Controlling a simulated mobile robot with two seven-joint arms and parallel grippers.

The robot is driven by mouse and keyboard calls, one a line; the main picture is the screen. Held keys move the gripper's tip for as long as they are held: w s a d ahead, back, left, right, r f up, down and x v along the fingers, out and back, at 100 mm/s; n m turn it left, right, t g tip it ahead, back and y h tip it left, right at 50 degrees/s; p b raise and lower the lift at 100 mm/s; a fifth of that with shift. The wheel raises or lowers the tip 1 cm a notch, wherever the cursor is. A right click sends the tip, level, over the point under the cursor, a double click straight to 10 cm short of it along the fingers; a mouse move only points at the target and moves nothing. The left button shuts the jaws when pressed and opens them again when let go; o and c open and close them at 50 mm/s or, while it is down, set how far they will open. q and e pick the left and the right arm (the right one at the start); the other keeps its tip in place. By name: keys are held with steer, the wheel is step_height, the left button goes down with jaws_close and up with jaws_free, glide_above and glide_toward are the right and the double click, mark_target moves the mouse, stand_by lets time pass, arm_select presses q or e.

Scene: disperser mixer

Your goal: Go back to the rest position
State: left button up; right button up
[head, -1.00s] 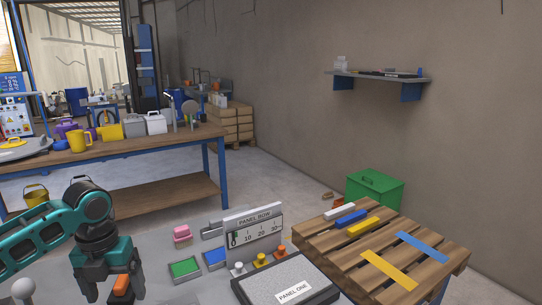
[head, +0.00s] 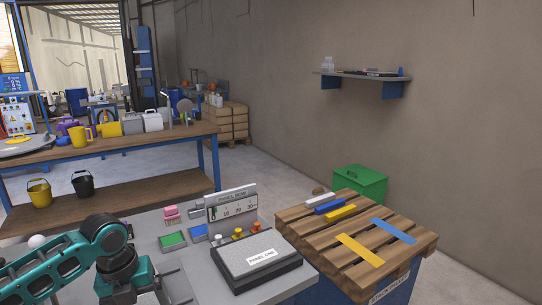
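My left gripper (head: 126,292) is at the bottom left, pointing down over the grey worktop (head: 151,229). Its fingertips are cut off or hidden, so I cannot tell whether it is open, shut or holding something. It is apart from the dark-edged box with the PANEL ONE label (head: 262,257), which lies to its right. The PANEL ROW gauge board (head: 232,204) stands upright behind that box, with small white, orange and yellow knobs (head: 238,233) in front. My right gripper is not in view.
A wooden pallet (head: 310,235) with coloured bars stands at right, near a green bin (head: 359,182). A long bench (head: 110,145) stands behind, with open floor between.

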arm_select(q)
steer(key=s+d+f+n+t+h, duration=0.2)
steer(key=s+d+f+n, duration=0.1)
steer(key=d+f+n, duration=0.3)
steer(key=s+d+f+n+t+h, duration=0.2)
steer(key=d+f+n+t, duration=0.1)
steer(key=d+f+n, duration=0.35)
steer(key=s+a+f+n+t+y, duration=0.1)
steer(key=s+a+n+t, duration=0.1)
steer(key=s+n, duration=0.4)
steer(key=s+a+f+n+t+y, duration=0.1)
steer(key=s+a+f+n+t, duration=0.1)
steer(key=s+n, duration=0.4)
steer(key=n, duration=0.4)
steer(key=shift+s+a+n+t+y, duration=0.15)
steer(key=shift+s+n+t+y, duration=0.15)
steer(key=shift+s+n+t, duration=0.1)
